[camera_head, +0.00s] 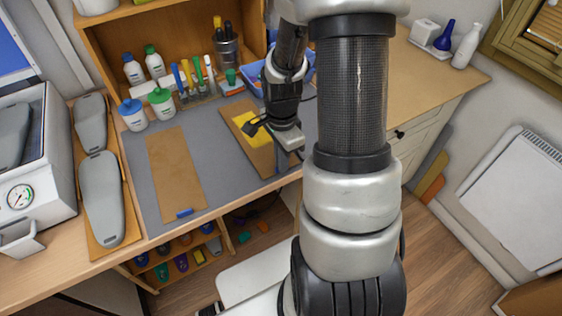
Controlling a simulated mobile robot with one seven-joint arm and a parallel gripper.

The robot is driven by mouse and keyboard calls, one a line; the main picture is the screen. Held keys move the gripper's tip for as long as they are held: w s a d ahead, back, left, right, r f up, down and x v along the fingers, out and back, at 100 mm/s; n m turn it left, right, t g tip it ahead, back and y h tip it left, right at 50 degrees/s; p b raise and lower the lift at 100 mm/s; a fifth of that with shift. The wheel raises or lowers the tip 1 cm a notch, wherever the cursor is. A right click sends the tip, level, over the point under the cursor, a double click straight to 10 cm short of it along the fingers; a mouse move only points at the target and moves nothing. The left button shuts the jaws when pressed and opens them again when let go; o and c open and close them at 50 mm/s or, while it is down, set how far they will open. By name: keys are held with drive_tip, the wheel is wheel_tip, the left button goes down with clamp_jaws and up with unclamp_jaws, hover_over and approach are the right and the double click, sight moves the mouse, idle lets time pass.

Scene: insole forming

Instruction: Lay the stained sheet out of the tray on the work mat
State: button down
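The grey work mat (222,150) covers the middle of the bench. A plain brown sheet or board (174,165) lies on its left part, with a small blue piece (184,213) at its near end. A second brown piece with a yellow patch (250,118) lies on the right part, partly hidden by my gripper. I cannot tell whether either is the stained sheet. My gripper (280,158) is low over the second piece's right side; its fingertips are too small and covered to read. A blue tray (309,66) is behind my arm, its contents mostly hidden.
White bottles with blue (133,116) and green lids (161,104), and several markers (197,78), stand along the mat's back. Grey insole forms (102,197) lie on a board at left, beside a machine with a gauge (19,196). The right counter (430,80) has free room.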

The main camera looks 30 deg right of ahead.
drive_tip(key=shift+f, duration=0.4)
drive_tip(key=c, duration=2)
unclamp_jaws()
wheel_tip(320, 180, up, 12)
drive_tip(key=shift+r+p, duration=0.15)
drive_tip(key=shift+p, duration=0.35)
